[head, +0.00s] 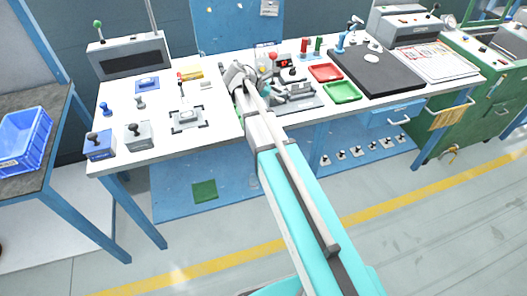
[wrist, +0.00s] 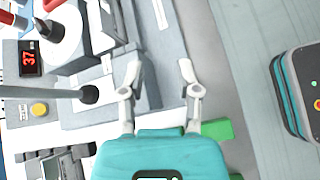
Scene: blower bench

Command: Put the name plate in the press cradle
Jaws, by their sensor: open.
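My gripper (wrist: 160,80) is open, its two fingers apart over the front part of a grey press fixture (wrist: 85,118) near the bench edge. I see nothing clamped between the fingertips; a dark grey block shows below them. The press has a red number display (wrist: 30,62), a yellow button (wrist: 40,108) and a black-knobbed lever (wrist: 88,93). In the head view the arm's end partly hides the press area (head: 292,96). I cannot clearly make out the name plate or the cradle in either view.
Left on the bench are stamps (head: 100,145) and a lever fixture (head: 187,115). A blue crate (head: 24,138) stands on a side table. The floor in front is clear.

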